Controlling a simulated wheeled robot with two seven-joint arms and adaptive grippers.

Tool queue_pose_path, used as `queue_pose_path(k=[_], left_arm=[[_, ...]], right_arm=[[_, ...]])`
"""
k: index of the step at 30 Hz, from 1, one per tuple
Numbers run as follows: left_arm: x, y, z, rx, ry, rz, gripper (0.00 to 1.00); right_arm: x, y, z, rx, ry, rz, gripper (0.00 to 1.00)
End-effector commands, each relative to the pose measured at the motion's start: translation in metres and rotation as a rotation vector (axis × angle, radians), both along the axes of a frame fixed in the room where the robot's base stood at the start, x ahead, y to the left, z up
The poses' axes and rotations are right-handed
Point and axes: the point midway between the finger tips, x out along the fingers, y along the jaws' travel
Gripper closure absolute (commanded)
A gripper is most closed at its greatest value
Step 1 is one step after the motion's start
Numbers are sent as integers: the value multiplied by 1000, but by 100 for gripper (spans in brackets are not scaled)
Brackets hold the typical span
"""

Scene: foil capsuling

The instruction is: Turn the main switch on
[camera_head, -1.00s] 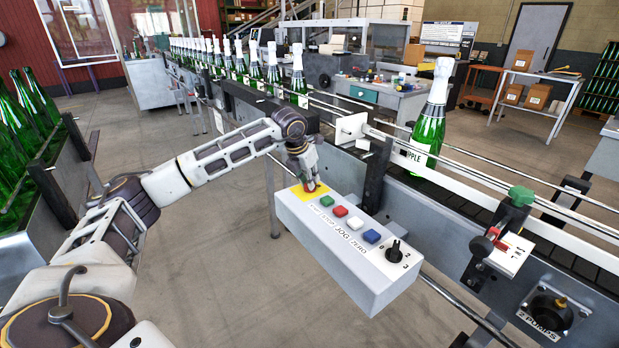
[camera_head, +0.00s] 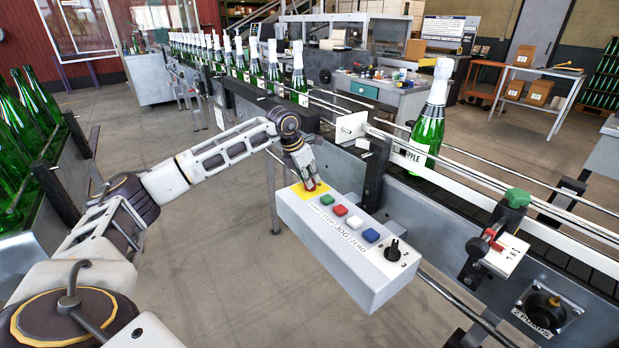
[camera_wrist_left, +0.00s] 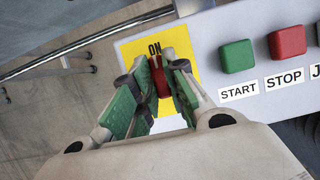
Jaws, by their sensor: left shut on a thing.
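The main switch, a red handle (camera_wrist_left: 159,77) on a yellow plate (camera_wrist_left: 178,42) marked ON, sits at the far left end of the grey control box (camera_head: 345,262). My left gripper (camera_head: 309,184) is at this switch from above. In the left wrist view its two green-padded fingers (camera_wrist_left: 154,92) are on both sides of the red handle, shut on it. The handle's lower part is hidden between the fingers. My right gripper is in neither view.
The box also carries a green START button (camera_wrist_left: 237,56), a red STOP button (camera_wrist_left: 287,41), a white and a blue button, and a black rotary knob (camera_head: 393,249). A conveyor with foil-topped bottles (camera_head: 430,125) runs behind the box. Green bottles (camera_head: 35,118) stand at far left.

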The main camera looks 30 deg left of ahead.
Motion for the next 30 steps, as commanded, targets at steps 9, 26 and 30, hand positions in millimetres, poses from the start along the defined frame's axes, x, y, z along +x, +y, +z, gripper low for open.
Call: queue_pose_path(k=[9,26,30], left_arm=[[0,0,1,2,-2,0,70],[-2,1,6,1,-2,1,64],[-6,3,17,1,-2,1,64]], right_arm=[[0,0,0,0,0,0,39],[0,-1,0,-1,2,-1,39],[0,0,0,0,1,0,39]])
